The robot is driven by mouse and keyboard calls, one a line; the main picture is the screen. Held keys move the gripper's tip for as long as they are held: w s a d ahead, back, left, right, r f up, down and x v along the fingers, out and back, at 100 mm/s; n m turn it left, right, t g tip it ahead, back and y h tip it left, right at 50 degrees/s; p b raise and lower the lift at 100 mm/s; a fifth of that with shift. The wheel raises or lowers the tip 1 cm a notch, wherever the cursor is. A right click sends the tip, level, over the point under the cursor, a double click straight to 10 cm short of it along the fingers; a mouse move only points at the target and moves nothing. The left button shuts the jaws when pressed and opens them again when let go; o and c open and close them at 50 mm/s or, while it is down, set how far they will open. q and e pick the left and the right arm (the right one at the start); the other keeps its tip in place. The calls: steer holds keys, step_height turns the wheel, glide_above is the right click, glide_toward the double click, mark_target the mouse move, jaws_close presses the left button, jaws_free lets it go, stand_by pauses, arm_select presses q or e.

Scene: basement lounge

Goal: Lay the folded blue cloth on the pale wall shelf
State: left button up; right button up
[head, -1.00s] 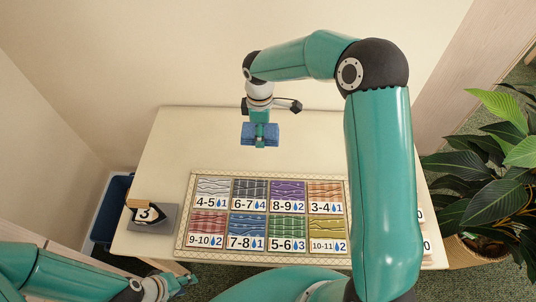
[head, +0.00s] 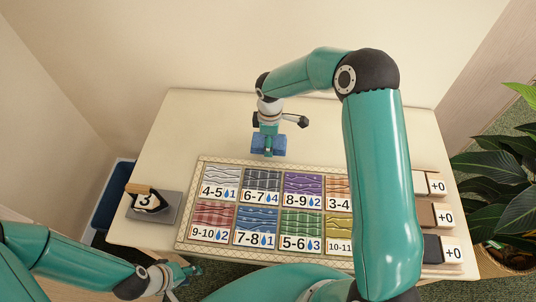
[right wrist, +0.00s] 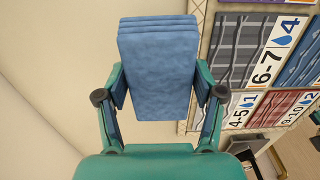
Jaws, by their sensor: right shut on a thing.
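The folded blue cloth (head: 268,145) is a small thick stack of layers. It hangs in my right gripper (head: 267,137), above the pale tabletop behind the card board. In the right wrist view the cloth (right wrist: 158,70) sits between the two fingers of the right gripper (right wrist: 160,95), which are shut on its sides. My left gripper (head: 180,275) is low at the front left, beside the table's front edge, and looks open and empty. No separate pale wall shelf can be made out; the pale surface (head: 190,120) in view looks like a table against the wall.
A patterned board (head: 200,163) with several numbered cards covers the table's middle front. A grey plate with a "3" block (head: 148,203) is at left. Blocks marked "+0" (head: 437,217) line the right side. A plant (head: 500,200) stands right of the table. The back left tabletop is clear.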

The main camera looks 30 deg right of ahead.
steer(key=shift+f+b, duration=1.2)
steer(key=shift+f, duration=1)
steer(key=shift+f, duration=0.15)
steer(key=o, duration=1.1)
steer(key=shift+o, duration=0.2)
